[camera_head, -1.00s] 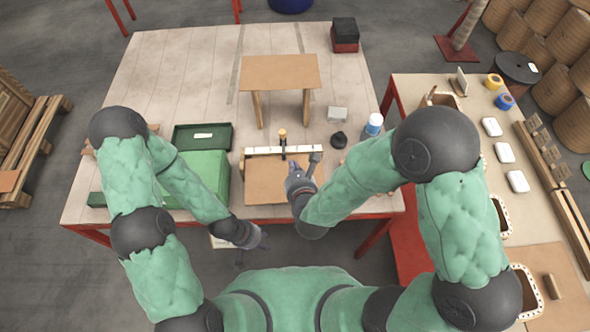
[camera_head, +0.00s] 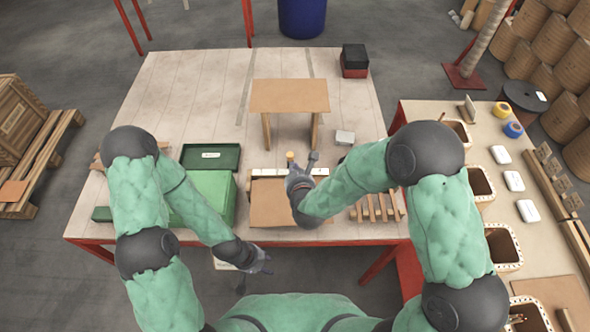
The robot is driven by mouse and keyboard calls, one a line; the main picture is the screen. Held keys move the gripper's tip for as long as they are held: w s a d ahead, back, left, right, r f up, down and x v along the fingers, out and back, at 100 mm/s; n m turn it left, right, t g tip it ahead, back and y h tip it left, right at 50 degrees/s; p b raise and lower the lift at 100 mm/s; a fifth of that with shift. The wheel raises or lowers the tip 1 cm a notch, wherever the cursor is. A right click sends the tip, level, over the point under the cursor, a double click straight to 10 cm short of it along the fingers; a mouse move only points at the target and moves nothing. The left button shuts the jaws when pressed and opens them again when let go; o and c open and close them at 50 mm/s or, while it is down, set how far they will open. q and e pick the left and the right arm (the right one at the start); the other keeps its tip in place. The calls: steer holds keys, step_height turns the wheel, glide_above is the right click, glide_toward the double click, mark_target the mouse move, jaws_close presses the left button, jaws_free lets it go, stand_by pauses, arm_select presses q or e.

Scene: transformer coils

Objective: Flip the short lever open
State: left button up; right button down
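A clamp-like fixture with a pale bar (camera_head: 268,172) and a brown board (camera_head: 272,204) stands at the front middle of the table. Two levers rise at its back: one with an orange-tan knob (camera_head: 290,156), one with a grey head (camera_head: 313,158). I cannot tell for sure which is the short one. My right gripper (camera_head: 298,178) is at the bar, just below the two levers, and covers part of them. Contact and finger opening are too small to tell. My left gripper (camera_head: 262,262) hangs low in front of the table edge, apart from the fixture, apparently empty; its opening is unclear.
A green box (camera_head: 214,190) and dark green tray (camera_head: 210,156) stand left of the fixture. Wooden strips (camera_head: 378,208) lie right of the fixture.

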arm_select(q)
steer(key=shift+r+p, duration=0.55)
arm_select(e)
steer(key=shift+w+r+g, duration=0.15)
steer(key=shift+r+g, duration=0.05)
steer(key=shift+g, duration=0.2)
arm_select(q)
steer(key=shift+r+p, duration=0.5)
arm_select(e)
steer(key=shift+w+r, duration=0.2)
